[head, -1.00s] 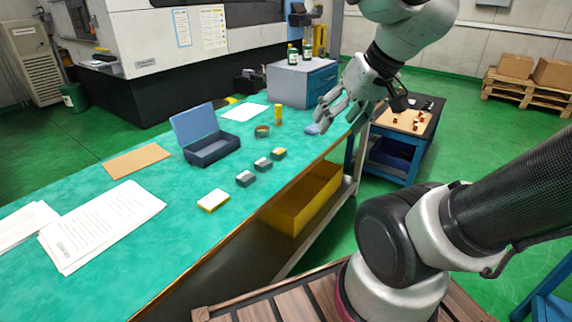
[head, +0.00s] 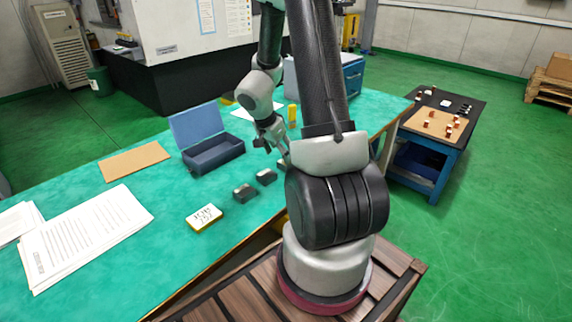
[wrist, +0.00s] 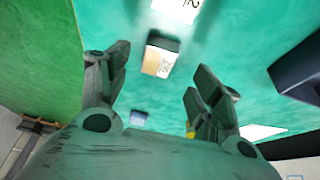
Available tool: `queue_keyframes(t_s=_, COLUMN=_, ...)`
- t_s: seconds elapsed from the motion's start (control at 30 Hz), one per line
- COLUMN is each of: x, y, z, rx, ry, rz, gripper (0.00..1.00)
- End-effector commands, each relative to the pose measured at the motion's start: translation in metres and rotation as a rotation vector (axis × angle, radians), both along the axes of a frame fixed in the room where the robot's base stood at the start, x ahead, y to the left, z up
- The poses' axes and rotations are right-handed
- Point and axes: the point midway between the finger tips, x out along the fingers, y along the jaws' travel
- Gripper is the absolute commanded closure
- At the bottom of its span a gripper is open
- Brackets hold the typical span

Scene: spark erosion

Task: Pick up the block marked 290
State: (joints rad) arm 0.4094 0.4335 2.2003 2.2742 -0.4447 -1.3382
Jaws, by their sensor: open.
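Several small blocks stand in a row on the green bench; the number 290 cannot be read on any. The nearest in the head view is a yellow block (head: 205,218) with a white top and blurred handwriting. Beyond it are a grey block (head: 245,193), another grey block (head: 266,177) and a third (head: 282,163), partly hidden by my arm. My gripper (head: 274,140) is above the far end of the row. In the wrist view, its open, empty fingers (wrist: 160,76) spread around a block with an orange-and-white face (wrist: 158,60), apart from it.
An open blue case (head: 213,153) stands behind the blocks, with a brown board (head: 133,161) and papers (head: 80,240) to its left. A yellow cylinder (head: 293,114) stands beyond my gripper. A side table (head: 432,151) is at right.

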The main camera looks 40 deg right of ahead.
Motion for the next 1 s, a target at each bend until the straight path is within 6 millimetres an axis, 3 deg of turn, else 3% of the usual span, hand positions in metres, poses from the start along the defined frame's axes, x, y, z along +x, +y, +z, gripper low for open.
queue_keyframes(t_s=0.33, x=0.002, y=-0.023, z=-0.044, rx=0.001, ry=-0.001, rz=0.003, gripper=0.35)
queue_keyframes(t_s=0.63, x=0.003, y=-0.026, z=-0.05, rx=0.001, ry=-0.004, rz=0.003, gripper=0.35)
queue_keyframes(t_s=1.0, x=0.003, y=-0.026, z=-0.049, rx=0.001, ry=-0.004, rz=0.003, gripper=1.0)
